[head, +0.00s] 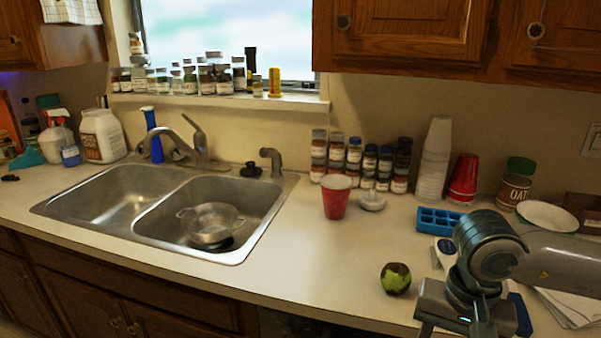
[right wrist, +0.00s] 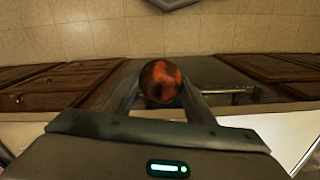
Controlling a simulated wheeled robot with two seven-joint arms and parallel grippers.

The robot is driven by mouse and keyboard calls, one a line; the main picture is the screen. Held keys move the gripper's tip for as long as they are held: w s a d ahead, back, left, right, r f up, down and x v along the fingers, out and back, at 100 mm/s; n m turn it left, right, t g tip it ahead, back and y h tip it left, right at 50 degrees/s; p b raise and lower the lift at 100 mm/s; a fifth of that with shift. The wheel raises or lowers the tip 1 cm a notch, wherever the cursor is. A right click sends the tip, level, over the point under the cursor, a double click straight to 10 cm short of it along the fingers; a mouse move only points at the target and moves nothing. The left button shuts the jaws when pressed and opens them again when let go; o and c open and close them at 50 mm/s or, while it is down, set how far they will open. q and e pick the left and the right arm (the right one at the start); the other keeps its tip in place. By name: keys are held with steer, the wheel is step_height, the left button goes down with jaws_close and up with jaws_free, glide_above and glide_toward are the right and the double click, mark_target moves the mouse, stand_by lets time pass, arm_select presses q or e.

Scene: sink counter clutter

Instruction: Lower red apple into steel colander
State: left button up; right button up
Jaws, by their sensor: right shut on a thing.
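The red apple (right wrist: 161,80) shows in the right wrist view, dark red with a brighter orange-red patch. My right gripper (right wrist: 160,92) is shut on it, with one finger on each side. In the head view my right gripper is at the lower right, by the counter's front edge, and the apple cannot be seen there. The steel colander (head: 211,224) sits in the right basin of the sink, far to the left of my right gripper. It has two side handles, and no fruit shows in it. My left gripper is not in view.
A green-and-dark round fruit (head: 395,279) lies on the counter left of my right arm. A red cup (head: 336,199), white lid-like item (head: 371,201) and blue tray (head: 438,221) stand farther back. The faucet (head: 190,146) rises behind the sink. Counter between sink and green fruit is clear.

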steer(key=f+n, duration=0.1)
steer(key=f, duration=0.1)
steer(key=w+f+n, duration=0.1)
steer(key=n, duration=0.1)
steer(key=w+a+f+n, duration=0.1)
steer(key=f+n, duration=0.1)
steer(key=shift+w+a+f, duration=0.1)
steer(key=shift+f, duration=0.2)
steer(key=shift+r, duration=0.1)
